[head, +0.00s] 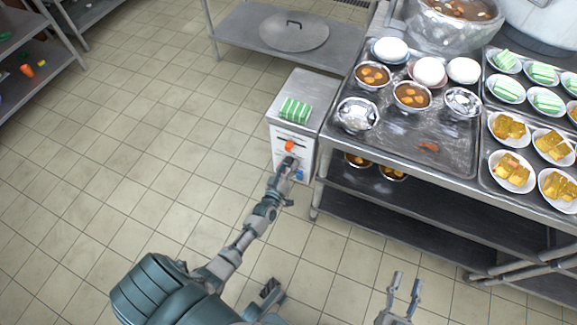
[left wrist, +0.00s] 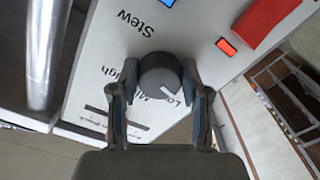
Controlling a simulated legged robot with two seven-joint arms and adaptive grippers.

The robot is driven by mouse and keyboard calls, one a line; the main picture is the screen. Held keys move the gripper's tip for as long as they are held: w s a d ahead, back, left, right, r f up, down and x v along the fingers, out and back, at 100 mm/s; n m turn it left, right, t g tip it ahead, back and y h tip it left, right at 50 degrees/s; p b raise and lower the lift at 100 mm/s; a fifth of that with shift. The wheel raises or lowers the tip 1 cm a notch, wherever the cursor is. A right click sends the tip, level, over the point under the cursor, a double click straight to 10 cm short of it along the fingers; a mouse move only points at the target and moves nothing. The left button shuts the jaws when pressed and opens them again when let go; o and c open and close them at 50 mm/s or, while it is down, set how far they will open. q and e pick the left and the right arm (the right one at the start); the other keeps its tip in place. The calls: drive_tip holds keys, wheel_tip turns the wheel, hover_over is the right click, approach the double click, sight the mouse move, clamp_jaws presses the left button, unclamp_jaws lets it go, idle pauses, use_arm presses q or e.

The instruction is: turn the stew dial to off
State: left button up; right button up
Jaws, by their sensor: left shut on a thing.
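The stew dial (left wrist: 158,80) is a dark grey round knob on a white panel printed "Stew", with level words around it, partly covered. Its white mark points toward the lower right in the left wrist view, near a word that looks like "Low". My left gripper (left wrist: 160,70) has one finger on each side of the dial and is shut on it. In the head view, my left gripper (head: 289,164) is at the front of the white control box (head: 282,150) and hides the dial. My right gripper (head: 405,284) is open and empty over the floor.
Green-striped packets (head: 295,110) lie on the box. A red indicator (left wrist: 227,47) and a larger red part (left wrist: 265,22) are on the panel near the dial. A steel table (head: 405,143) with bowls and dishes stands close to the right. The tiled floor at left is clear.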

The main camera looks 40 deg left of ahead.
use_arm(q)
drive_tip(key=shift+w+r+n, duration=0.1)
drive_tip(key=shift+r+n, duration=0.15)
drive_tip(key=shift+n, duration=0.35)
drive_tip(key=shift+a+n, duration=0.15)
drive_tip(key=shift+n, duration=0.45)
drive_tip(key=o, duration=1.1)
drive_tip(key=shift+o, duration=0.2)
drive_tip(key=shift+f, duration=0.15)
